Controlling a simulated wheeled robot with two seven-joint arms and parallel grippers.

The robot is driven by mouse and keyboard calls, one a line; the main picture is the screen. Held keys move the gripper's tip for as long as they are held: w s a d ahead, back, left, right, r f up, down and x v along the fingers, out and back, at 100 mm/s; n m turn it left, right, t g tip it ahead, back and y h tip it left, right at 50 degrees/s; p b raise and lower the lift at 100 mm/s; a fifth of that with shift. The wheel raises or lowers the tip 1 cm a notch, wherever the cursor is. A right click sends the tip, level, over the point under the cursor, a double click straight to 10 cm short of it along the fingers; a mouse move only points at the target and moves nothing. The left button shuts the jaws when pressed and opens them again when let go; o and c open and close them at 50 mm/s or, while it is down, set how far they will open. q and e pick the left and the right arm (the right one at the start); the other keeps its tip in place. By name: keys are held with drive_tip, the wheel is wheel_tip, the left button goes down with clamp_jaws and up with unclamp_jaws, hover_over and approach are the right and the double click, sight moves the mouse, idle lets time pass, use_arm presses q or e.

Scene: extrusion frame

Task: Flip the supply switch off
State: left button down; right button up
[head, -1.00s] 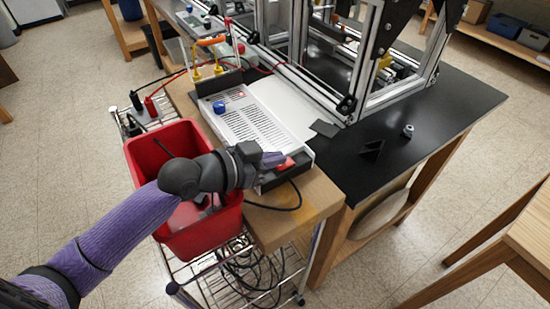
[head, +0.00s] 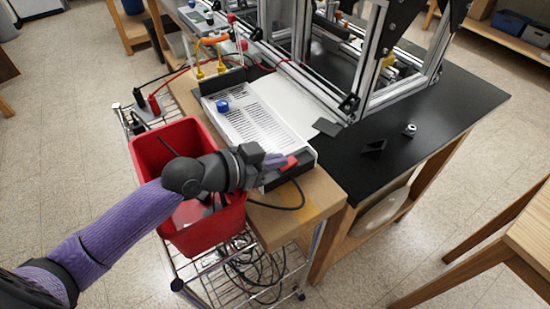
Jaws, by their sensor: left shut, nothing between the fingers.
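The supply (head: 262,122) is a white box with a slotted top and a blue knob (head: 222,106), on the wooden bench end. A red switch (head: 289,163) shows on its dark near end face. My left gripper (head: 275,160) is shut and empty, with its fingertips right at the red switch. I cannot tell whether they touch it. The fingers partly hide the switch, so its position is unclear. My right gripper is not in view.
A red bin (head: 170,145) stands on a wire cart (head: 215,285) under my left arm. A black cable (head: 290,203) loops below the supply. The aluminium extrusion frame (head: 355,80) stands behind on the black bench top (head: 440,115). Red and black leads lie at the back left.

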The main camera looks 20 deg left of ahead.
use_arm(q)
drive_tip(key=shift+r, duration=0.1)
drive_tip(key=p+v, duration=0.1)
drive_tip(key=v, duration=0.6)
drive_tip(key=shift+s+a, duration=0.1)
drive_tip(key=shift+s, duration=0.15)
